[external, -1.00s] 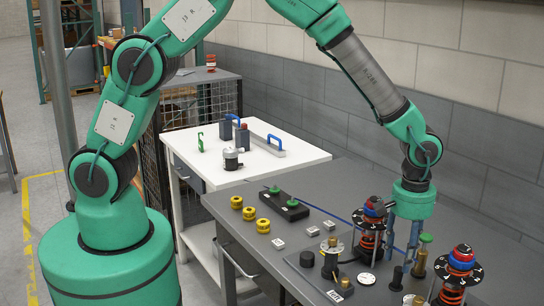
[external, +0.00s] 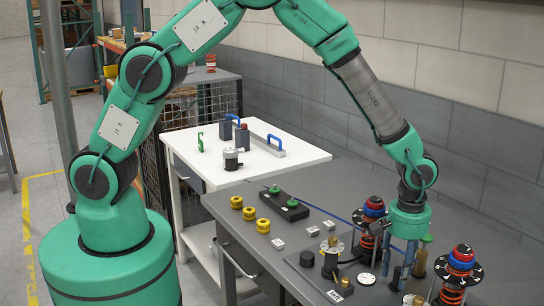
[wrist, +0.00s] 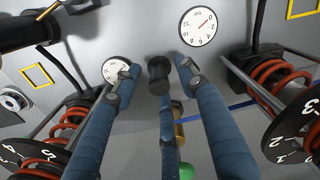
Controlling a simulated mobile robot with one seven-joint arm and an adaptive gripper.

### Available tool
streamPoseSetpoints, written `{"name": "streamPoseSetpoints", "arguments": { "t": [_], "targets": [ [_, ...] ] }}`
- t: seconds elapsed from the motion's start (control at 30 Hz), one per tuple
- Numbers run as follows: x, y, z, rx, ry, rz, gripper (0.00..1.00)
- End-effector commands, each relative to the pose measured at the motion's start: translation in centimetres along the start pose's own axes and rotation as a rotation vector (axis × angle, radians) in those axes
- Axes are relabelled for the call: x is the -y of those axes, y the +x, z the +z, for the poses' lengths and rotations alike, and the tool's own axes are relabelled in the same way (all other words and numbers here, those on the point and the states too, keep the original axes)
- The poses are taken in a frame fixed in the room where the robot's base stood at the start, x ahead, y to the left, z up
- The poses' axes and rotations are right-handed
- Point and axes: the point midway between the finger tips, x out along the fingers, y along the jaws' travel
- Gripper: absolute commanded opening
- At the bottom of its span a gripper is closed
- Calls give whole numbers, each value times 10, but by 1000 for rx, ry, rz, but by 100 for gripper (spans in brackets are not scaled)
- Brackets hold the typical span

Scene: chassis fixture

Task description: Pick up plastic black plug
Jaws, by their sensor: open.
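A small black plug (wrist: 158,78) stands on the grey surface in the wrist view, in the gap between my fingertips. I cannot tell whether any finger touches it. My gripper (wrist: 154,70) is open, with its blue fingers spread around the plug. In the external view my gripper (external: 397,268) points down, low over the right part of the bench. The plug is hard to make out there among the fingers.
Red-coiled posts with black numbered discs (external: 458,264) stand on both sides of my gripper. A brass cylinder (wrist: 178,125) and a green-topped part (wrist: 186,172) are close by. A black knob (external: 307,258) and yellow rings (external: 263,225) lie left on the bench (external: 345,185).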

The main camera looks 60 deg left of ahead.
Motion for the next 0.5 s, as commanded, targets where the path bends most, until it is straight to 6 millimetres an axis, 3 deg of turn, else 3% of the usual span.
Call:
{"name": "streamPoseSetpoints", "arguments": {
  "t": [0.27,0.5],
  "targets": [
    [0,0,0,0,0,0,42],
    [0,0,0,0,0,0,1]
  ]
}}
